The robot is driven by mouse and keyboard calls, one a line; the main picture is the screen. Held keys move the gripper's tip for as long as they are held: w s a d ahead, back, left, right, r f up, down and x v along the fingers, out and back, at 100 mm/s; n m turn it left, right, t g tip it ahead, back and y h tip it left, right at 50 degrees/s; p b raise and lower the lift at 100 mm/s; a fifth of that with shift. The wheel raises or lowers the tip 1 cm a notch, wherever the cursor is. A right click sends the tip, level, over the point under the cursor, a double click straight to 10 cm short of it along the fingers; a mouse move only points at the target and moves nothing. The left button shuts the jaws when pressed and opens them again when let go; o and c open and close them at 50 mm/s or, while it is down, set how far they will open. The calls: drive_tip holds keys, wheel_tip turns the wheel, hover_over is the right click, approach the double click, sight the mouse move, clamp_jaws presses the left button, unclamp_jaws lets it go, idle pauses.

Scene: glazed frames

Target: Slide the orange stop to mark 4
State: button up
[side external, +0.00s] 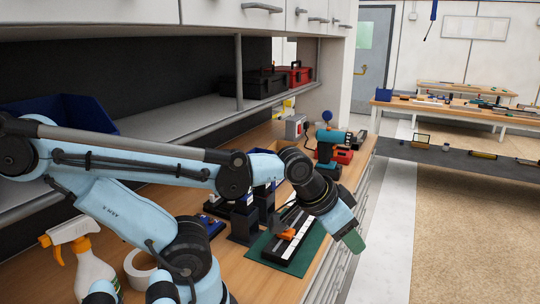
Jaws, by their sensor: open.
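The orange stop (287,235) sits on a dark rail with a pale scale strip (280,250), which lies on a green mat (301,265) near the bench's front edge. The marks on the strip are too small to read, so I cannot tell which mark the stop is at. My wrist hides part of the rail's far end.
A spray bottle (93,272) and a tape roll (139,268) stand at the front left. Dark upright blocks (243,222) stand just left of the mat. A teal drill (328,146) and a red item (343,156) lie behind my wrist. A shelf (190,112) overhangs the bench.

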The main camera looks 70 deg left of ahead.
drive_tip(key=shift+f, duration=0.1)
drive_tip(key=c, duration=0.4)
drive_tip(key=shift+s+f+n, duration=0.15)
drive_tip(key=shift+s+n, duration=0.1)
drive_tip(key=shift+n, duration=0.25)
drive_tip(key=shift+c, duration=1.2)
drive_tip(key=s+a+f+n+g+y, duration=0.1)
drive_tip(key=n, duration=0.2)
drive_tip(key=s+f+n+g+y, duration=0.1)
drive_tip(key=s+n, duration=0.1)
drive_tip(key=n, duration=0.2)
drive_tip(key=s+a+f+n+g+y, duration=0.1)
drive_tip(key=s+n, duration=0.1)
drive_tip(key=n, duration=0.2)
drive_tip(key=shift+a+g, duration=0.35)
drive_tip(key=shift+g, duration=0.05)
clamp_jaws()
drive_tip(key=n+g+y, duration=0.3)
drive_tip(key=n+y, duration=0.1)
drive_tip(key=n, duration=1)
approach(280, 239)
drive_tip(key=shift+s+f, duration=0.5)
drive_tip(key=shift+f, duration=0.25)
drive_tip(key=shift+s+f, duration=0.45)
drive_tip(key=shift+f, duration=0.25)
drive_tip(key=shift+s+f, duration=0.5)
drive_tip(key=shift+f, duration=0.25)
drive_tip(key=shift+w+a, duration=1.4)
